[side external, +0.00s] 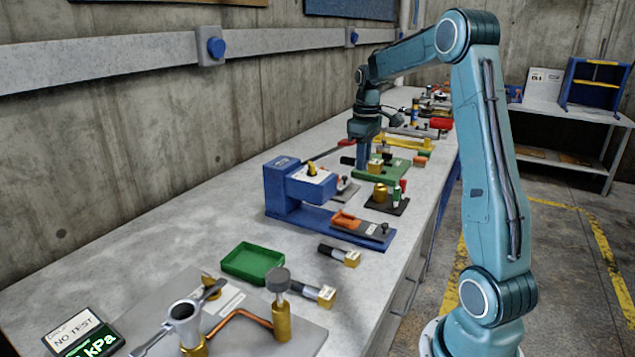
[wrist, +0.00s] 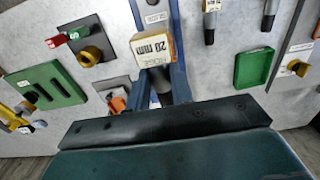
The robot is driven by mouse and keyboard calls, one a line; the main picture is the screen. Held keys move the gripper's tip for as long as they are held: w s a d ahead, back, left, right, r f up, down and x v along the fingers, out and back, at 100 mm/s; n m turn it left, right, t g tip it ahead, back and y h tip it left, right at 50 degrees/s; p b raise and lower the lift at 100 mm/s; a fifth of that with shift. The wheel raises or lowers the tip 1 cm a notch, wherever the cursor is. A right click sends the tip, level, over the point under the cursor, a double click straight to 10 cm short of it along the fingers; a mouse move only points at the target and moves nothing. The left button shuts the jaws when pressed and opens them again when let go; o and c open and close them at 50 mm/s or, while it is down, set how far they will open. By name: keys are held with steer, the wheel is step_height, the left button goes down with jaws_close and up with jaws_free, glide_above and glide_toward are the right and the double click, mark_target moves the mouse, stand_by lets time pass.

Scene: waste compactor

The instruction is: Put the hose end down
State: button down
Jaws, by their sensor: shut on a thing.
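My gripper (side external: 363,165) points down over the bench beside the green fixture. It is shut on a hose end, a dark cylinder (side external: 347,160) with a brass block (side external: 375,166). The hose end lies roughly level across the fingers. I cannot tell whether it touches the bench. Two similar hose ends lie on the bench near the green tray, one farther back (side external: 338,254) and one nearer (side external: 318,293).
A blue press (side external: 300,195) stands nearer the camera, with a dark plate (side external: 385,205) of small parts beside it. The green fixture (side external: 398,167) is close to my gripper. The green tray (side external: 252,263) is in front. Bare bench lies left of the press.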

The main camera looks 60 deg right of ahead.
glide_above(359, 226)
step_height(359, 226, down, 13)
steer(key=shift+r, duration=0.1)
steer(key=shift+f, duration=2.15)
steer(key=shift+f, duration=0.2)
steer(key=c, duration=1.2)
jaws_free()
steer(key=shift+c, duration=0.2)
steer(key=shift+r, duration=0.1)
step_height(359, 226, up, 12)
